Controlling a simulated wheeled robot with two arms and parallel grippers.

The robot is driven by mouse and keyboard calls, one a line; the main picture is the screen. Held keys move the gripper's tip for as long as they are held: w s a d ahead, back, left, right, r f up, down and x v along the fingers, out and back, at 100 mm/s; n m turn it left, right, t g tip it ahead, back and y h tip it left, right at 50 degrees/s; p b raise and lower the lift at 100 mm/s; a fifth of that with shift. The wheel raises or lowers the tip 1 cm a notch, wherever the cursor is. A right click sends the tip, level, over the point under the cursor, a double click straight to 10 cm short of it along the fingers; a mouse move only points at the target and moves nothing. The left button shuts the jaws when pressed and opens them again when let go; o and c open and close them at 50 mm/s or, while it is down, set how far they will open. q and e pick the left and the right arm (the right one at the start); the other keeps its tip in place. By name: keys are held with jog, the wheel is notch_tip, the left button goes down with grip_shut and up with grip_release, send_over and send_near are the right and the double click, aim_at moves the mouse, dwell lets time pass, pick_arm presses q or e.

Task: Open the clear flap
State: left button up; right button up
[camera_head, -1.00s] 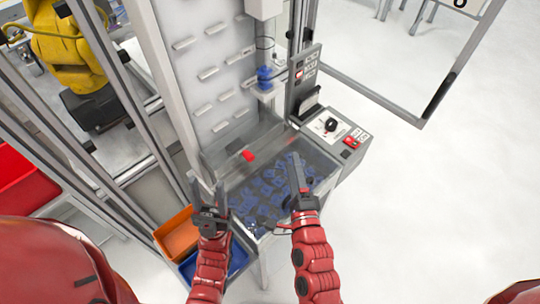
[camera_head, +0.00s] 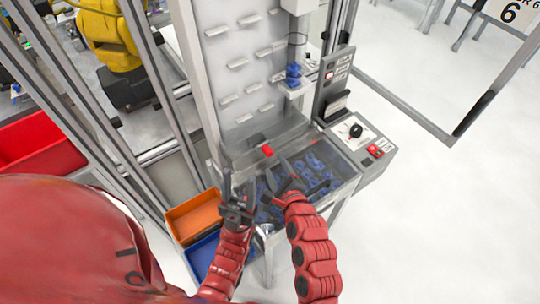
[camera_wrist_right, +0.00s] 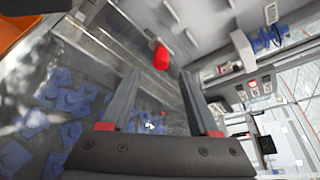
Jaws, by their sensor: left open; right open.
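The clear flap (camera_head: 335,168) lies over a bin of blue parts at the machine's front and looks closed. A red knob (camera_head: 267,151) sits near its upper left edge; it also shows in the right wrist view (camera_wrist_right: 161,56). My right gripper (camera_head: 277,168) is open and empty, just in front of the knob. In the right wrist view its fingers (camera_wrist_right: 160,78) point toward the knob, which is beyond the tips and not between them. My left gripper (camera_head: 238,180) is open and empty at the bin's left side. I cannot tell whether either gripper touches the flap.
An orange bin (camera_head: 194,216) and a blue bin (camera_head: 203,254) stand left of the machine. A control box (camera_head: 358,138) with a black dial and red buttons is at the right. A metal frame post (camera_head: 165,90) rises at the left. The floor at the right is clear.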

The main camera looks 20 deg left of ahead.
aim_at(270, 155)
jog(key=x, duration=0.5)
jog(key=shift+w+a+f+b, duration=0.15)
jog(key=shift+w+a+b, duration=0.05)
jog(key=shift+w+b, duration=0.1)
jog(key=shift+w+a, duration=0.25)
jog(key=shift+w, duration=0.2)
grip_shut()
dwell(0.8)
